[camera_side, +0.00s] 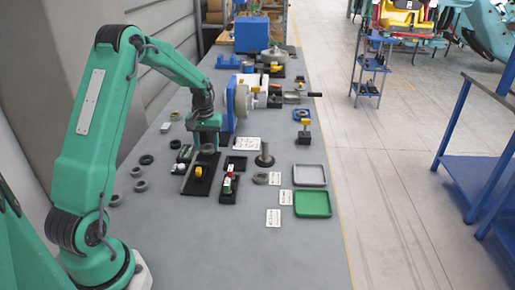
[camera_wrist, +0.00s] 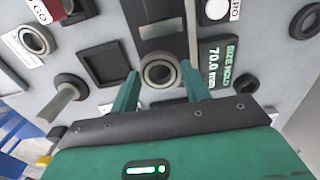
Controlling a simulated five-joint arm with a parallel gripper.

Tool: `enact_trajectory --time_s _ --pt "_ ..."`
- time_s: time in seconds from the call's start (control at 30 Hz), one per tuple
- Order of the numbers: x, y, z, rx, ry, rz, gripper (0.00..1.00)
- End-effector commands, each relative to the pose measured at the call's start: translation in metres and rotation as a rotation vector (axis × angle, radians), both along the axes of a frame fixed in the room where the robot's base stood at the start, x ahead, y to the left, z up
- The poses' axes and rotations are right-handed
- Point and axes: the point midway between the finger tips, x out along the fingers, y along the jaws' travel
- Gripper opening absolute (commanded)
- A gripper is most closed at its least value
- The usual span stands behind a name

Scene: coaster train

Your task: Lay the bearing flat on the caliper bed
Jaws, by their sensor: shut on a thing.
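A grey steel bearing ring (camera_wrist: 159,73) sits between the two fingers of my gripper (camera_wrist: 160,84) in the wrist view, its open face towards the camera. In the side view my gripper (camera_side: 206,142) points down with the bearing (camera_side: 208,149) at its tips. The black caliper bed (camera_side: 197,186) lies below; its dark surface also shows in the wrist view (camera_wrist: 160,30) beside a silver bar. A display (camera_wrist: 217,62) beside it reads SIZE HOLD 70.0 mm. I cannot tell whether the bearing touches the bed.
Several loose rings (camera_side: 140,185) lie left of the bed. A green tray (camera_side: 312,204) and a grey tray (camera_side: 309,175) stand near the right edge. The front table is clear.

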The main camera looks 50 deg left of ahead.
Motion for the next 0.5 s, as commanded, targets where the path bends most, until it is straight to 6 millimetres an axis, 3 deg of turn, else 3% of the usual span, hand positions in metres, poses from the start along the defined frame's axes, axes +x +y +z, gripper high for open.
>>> enact_trajectory --time_s 0.5 --pt "0.0 0.0 -0.03 -0.001 0.001 0.0 0.24"
